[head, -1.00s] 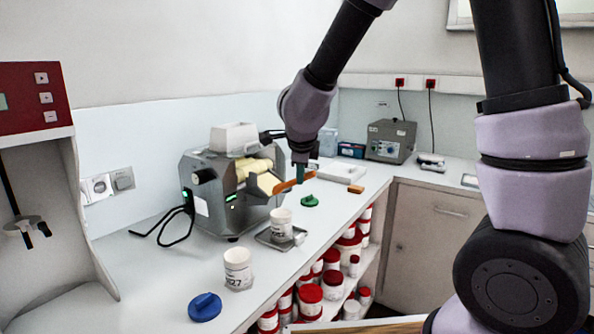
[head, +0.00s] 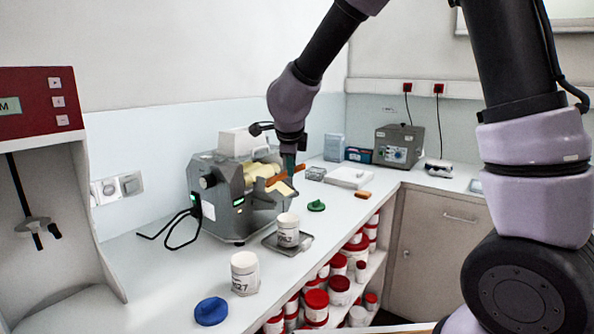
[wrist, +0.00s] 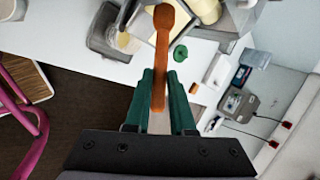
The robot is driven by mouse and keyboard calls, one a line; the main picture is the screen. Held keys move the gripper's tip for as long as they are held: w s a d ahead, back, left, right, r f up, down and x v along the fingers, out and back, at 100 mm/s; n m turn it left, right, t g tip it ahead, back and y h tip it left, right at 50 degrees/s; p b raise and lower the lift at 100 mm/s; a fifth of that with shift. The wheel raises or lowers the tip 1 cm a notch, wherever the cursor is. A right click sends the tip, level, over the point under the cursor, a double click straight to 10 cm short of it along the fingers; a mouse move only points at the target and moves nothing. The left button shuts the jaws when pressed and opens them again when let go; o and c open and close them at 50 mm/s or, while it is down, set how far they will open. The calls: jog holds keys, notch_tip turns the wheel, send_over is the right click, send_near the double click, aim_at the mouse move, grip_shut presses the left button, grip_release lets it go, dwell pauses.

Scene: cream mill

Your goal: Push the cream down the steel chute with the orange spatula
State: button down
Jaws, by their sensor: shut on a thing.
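My gripper (wrist: 162,112) is shut on the orange spatula (wrist: 163,50), whose rounded end points away from the jaws. In the head view the spatula (head: 283,177) is at the mill's front, over the chute area. The grey mill (head: 222,190) stands on the counter with pale cream rollers (head: 262,170). Pale cream (head: 282,188) lies on the chute in front of the rollers; the wrist view shows cream on the chute (wrist: 203,22) too. I cannot tell whether the spatula touches the cream. Below the chute, a white jar (head: 288,228) stands upright on a small metal tray (head: 270,242).
A white jar (head: 244,268) and a blue lid (head: 211,311) stand nearer on the counter. A green lid (head: 316,206) lies beyond the tray. A red-topped machine (head: 38,105) stands at left. Shelves of red-lidded jars (head: 316,300) are below the counter edge.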

jog(key=shift+d+f, duration=1.3)
jog(key=shift+d, duration=2.15)
jog(key=w+a+r, duration=0.2)
jog(key=w+a, duration=0.1)
jog(key=a, duration=0.1)
jog(key=shift+w+a+r, duration=0.2)
jog(key=shift+w+r, duration=0.05)
jog(key=shift+r, duration=0.05)
notch_tip(320, 180, up, 6)
jog(key=s+d, duration=0.1)
jog(key=d, duration=0.1)
jog(key=shift+s+f, duration=0.25)
jog(key=shift+r, duration=0.1)
jog(key=r, duration=0.1)
jog(key=d+r, duration=0.1)
jog(key=shift+s+r, duration=0.3)
jog(key=shift+s, duration=0.1)
